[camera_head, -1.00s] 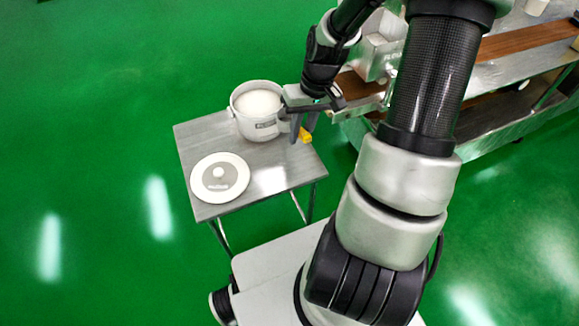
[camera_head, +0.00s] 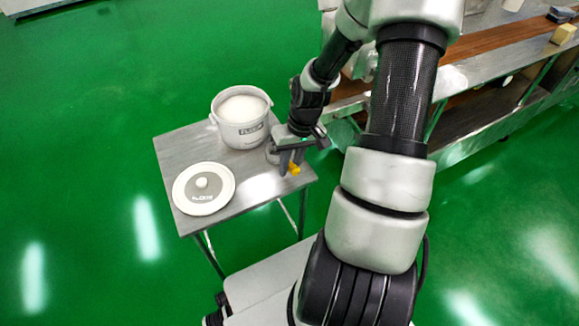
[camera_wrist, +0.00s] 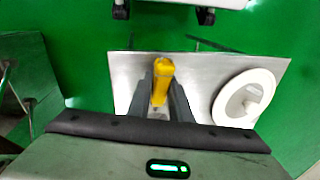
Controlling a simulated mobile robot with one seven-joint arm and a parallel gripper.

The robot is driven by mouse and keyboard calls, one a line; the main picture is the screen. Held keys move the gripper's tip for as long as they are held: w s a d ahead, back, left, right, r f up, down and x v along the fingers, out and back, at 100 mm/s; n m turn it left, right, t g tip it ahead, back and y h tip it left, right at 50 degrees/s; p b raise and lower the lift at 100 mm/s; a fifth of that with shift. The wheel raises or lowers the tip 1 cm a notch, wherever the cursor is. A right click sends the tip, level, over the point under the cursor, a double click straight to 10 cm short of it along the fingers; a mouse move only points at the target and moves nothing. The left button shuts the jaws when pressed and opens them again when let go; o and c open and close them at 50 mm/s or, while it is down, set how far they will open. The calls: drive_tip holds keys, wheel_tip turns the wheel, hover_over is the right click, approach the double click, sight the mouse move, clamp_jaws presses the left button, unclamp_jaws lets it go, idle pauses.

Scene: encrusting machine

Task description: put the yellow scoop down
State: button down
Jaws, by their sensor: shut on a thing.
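The yellow scoop (camera_wrist: 163,78) shows in the wrist view between the two fingers of my gripper (camera_wrist: 166,98). My gripper is shut on it. In the head view only a small yellow part of the scoop (camera_head: 294,169) shows below my gripper (camera_head: 287,166). The gripper is over the right part of the small metal table (camera_head: 262,186). I cannot tell whether the scoop touches the table top. The rest of the scoop is hidden by the fingers.
A white pot (camera_head: 240,128) with white contents stands at the table's back, left of my gripper. Its round white lid (camera_head: 212,200) lies at the front left. Bare table top lies between lid and gripper. A long metal bench (camera_head: 470,82) stands at the right.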

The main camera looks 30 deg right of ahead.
drive_tip(key=shift+f, duration=0.15)
drive_tip(key=c, duration=1.6)
unclamp_jaws()
drive_tip(key=r+p, duration=0.1)
drive_tip(key=r, duration=0.3)
drive_tip(key=d+r+p, duration=0.1)
drive_tip(key=r+p, duration=0.1)
drive_tip(key=r, duration=0.2)
drive_tip(key=d+r+p, duration=0.1)
drive_tip(key=r, duration=0.3)
drive_tip(key=shift+s+d+r, duration=0.1)
drive_tip(key=shift+s+r, duration=0.05)
drive_tip(key=shift+s, duration=0.15)
